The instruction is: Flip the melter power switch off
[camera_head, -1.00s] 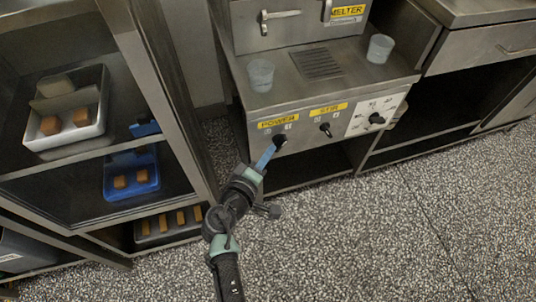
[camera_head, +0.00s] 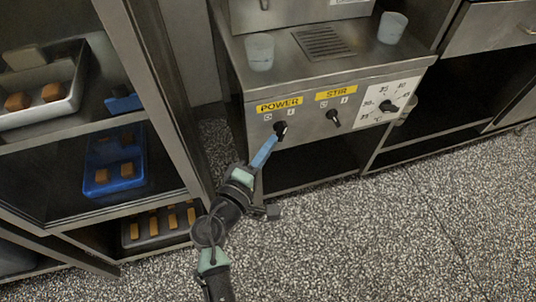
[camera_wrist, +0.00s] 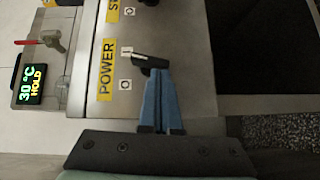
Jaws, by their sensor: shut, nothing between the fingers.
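The melter's power switch (camera_head: 281,128) is a black knob on the steel front panel, below the yellow POWER label (camera_head: 279,104). In the wrist view the black switch (camera_wrist: 150,63) sticks out beside the POWER label (camera_wrist: 107,70), with two small marked squares near it. My gripper (camera_head: 268,148) is shut, its blue fingers together and empty, with the tips at the switch. In the wrist view the blue fingertips (camera_wrist: 160,76) reach the switch's outer end; I cannot tell whether they press on it.
A similar stir switch (camera_head: 333,117) and a temperature dial (camera_head: 388,106) sit to the right on the panel. Clear cups (camera_head: 260,52) stand on the melter top. A rack with trays (camera_head: 112,160) stands close on the left. The wrist view shows a display (camera_wrist: 32,83) reading 30 °C HOLD.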

